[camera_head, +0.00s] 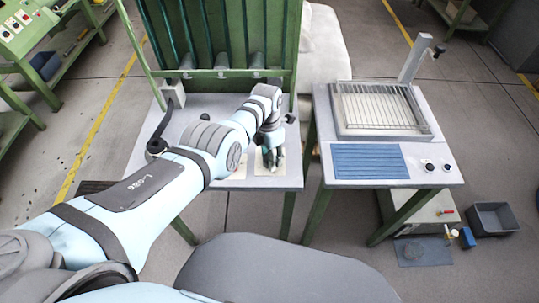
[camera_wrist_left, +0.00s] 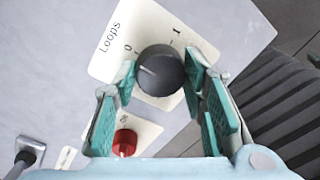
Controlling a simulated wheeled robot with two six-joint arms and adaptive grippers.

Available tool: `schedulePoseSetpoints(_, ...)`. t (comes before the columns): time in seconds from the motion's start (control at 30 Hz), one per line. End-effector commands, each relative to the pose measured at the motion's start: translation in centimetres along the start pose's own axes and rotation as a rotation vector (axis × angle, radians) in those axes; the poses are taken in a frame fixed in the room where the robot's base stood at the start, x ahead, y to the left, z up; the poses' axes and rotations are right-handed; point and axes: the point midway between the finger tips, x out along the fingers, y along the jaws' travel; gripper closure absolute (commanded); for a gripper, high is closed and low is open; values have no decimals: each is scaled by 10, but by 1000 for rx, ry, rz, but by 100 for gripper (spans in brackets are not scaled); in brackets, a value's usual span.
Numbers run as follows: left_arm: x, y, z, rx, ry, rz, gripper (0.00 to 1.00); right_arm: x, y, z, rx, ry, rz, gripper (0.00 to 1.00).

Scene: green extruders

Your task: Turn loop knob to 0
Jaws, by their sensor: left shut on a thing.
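The loop knob (camera_wrist_left: 163,72) is a dark round knob on a white plate marked "Loops" (camera_wrist_left: 110,38), with a 0 at its upper left and a 1 at its upper right. A short white line on the knob lies left of its middle and points toward the left, on the 0 side. My left gripper (camera_wrist_left: 159,80) is around the knob, with one teal finger pad on each side, shut on it. In the head view my left gripper (camera_head: 271,160) is down at the grey panel's front edge and hides the knob. My right gripper is not in view.
A red knob (camera_wrist_left: 124,143) on its own white plate sits close to the left finger. The grey panel (camera_head: 205,105) belongs to a green machine (camera_head: 223,30). A second table (camera_head: 330,120) with a wire-rack tray and two knobs stands to the right, across a gap.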

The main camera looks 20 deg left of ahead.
Motion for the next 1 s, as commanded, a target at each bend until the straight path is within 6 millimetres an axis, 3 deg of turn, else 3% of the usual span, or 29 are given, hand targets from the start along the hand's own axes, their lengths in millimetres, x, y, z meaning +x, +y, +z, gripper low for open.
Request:
schedulePoseSetpoints(0.03, 1, -1, -1, -1, 3, -3, 90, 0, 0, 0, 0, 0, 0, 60)
schedulePoseSetpoints(0.07, 1, -1, -1, -1, 3, -3, 59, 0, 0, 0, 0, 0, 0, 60)
schedulePoseSetpoints(0.17, 1, -1, -1, -1, 3, -2, 43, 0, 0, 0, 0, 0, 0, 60)
schedulePoseSetpoints(0.5, -1, 0, 0, 1, 1, 0, 41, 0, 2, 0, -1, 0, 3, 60)
schedulePoseSetpoints(0.67, -14, 1, 2, 1, -2, 2, 41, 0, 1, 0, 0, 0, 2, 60)
schedulePoseSetpoints(0.77, -31, 0, 0, 0, -3, 2, 41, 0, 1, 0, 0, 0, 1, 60)
schedulePoseSetpoints(1.0, -100, 0, 0, 0, -1, 1, 41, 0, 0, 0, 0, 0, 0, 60)
